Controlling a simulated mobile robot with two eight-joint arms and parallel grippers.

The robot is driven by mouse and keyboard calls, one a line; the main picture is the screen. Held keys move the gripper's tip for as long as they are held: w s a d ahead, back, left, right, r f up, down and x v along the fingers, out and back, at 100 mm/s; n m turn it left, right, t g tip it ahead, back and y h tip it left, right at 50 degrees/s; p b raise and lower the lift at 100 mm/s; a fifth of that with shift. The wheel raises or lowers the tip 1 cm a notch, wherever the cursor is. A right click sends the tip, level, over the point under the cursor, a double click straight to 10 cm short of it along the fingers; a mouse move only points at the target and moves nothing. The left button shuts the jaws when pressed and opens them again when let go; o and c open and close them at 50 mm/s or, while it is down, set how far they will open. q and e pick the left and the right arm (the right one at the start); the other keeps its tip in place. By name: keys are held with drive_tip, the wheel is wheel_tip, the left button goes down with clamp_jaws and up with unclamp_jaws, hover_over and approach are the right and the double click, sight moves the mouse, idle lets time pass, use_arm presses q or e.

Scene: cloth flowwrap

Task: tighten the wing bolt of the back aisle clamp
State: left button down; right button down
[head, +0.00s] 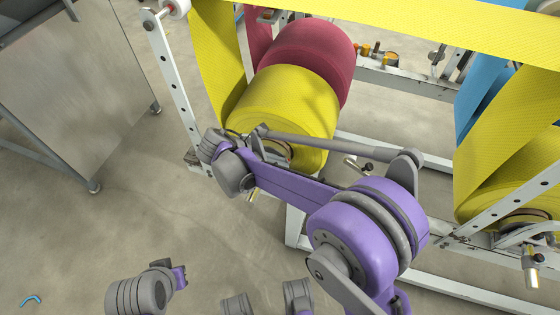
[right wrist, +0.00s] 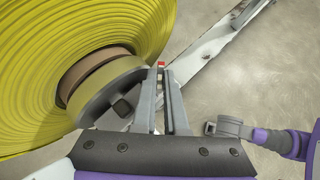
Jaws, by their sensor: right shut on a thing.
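The yellow film roll (head: 290,105) hangs in the white frame, and its near end fills the left of the right wrist view (right wrist: 50,50). A grey round clamp (right wrist: 98,98) with a dark square socket sits at its brown core. My right gripper (head: 262,143) is at this end of the roll, beside the clamp. Its fingers (right wrist: 163,82) are close together on a small thing, probably the wing bolt, which they mostly hide. A small red spot shows at the fingertips. Part of my left arm shows at the bottom left of the head view; its fingers cannot be seen.
A crimson roll (head: 315,55) stands behind the yellow one. Another yellow roll (head: 500,195) and blue film (head: 485,95) are at the right. White frame rails (head: 180,85) border the rolls. A grey metal cabinet (head: 75,75) stands left, with open floor between.

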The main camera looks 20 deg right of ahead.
drive_tip(key=shift+m+g, duration=0.4)
drive_tip(key=shift+m, duration=0.1)
drive_tip(key=c, duration=1.2)
unclamp_jaws()
drive_tip(key=shift+c, duration=0.2)
